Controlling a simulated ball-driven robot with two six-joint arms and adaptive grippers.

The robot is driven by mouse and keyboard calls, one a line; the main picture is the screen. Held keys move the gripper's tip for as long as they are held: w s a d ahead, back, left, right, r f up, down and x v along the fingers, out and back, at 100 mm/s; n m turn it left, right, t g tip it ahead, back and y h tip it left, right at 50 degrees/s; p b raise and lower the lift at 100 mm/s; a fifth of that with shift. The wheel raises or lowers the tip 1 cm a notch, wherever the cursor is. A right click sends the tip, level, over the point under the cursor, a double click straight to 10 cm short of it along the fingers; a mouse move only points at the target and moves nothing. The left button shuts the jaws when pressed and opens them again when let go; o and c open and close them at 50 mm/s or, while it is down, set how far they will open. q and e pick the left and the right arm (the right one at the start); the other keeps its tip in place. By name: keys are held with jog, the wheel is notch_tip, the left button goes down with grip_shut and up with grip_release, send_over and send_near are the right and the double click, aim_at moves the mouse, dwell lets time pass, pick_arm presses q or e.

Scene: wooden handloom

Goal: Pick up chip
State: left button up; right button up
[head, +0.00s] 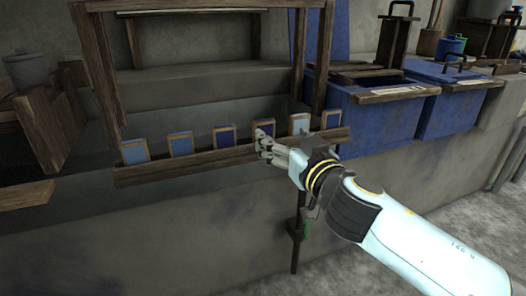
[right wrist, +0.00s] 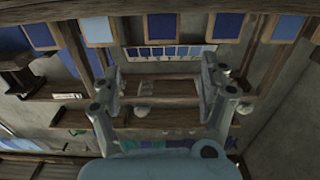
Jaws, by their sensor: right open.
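Several chips, flat blue tiles in wooden frames, stand in a row on a wooden rail (head: 215,163) in the head view. My right gripper (head: 264,146) is in front of the row and partly hides one chip there. In the right wrist view my right gripper (right wrist: 162,76) is open, with nothing between its fingers. A blue chip (right wrist: 160,25) lies beyond the fingertips, roughly centred between them. My left gripper is not in view.
Wooden loom posts (head: 97,75) rise behind the rail. Blue vats (head: 375,115) with wooden lids stand to the right. A stone ledge (head: 160,225) lies below the rail. A wooden block (head: 26,195) sits at the left.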

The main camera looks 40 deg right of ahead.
aim_at(265, 122)
jog(key=x, duration=0.3)
jog(key=p+x, duration=0.1)
jog(key=x, duration=0.1)
jog(key=shift+w+a+r, duration=0.2)
jog(key=shift+w+r, duration=0.1)
jog(key=shift+r, duration=0.1)
jog(key=x, duration=0.4)
jog(key=shift+w+d+f, duration=0.1)
jog(key=shift+w+f, duration=0.2)
jog(key=shift+f, duration=0.05)
jog(key=shift+w, duration=0.2)
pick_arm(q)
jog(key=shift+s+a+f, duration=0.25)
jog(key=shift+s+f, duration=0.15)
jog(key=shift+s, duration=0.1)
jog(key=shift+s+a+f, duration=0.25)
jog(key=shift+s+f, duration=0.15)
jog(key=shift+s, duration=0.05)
pick_arm(e)
jog(key=c, duration=1.1)
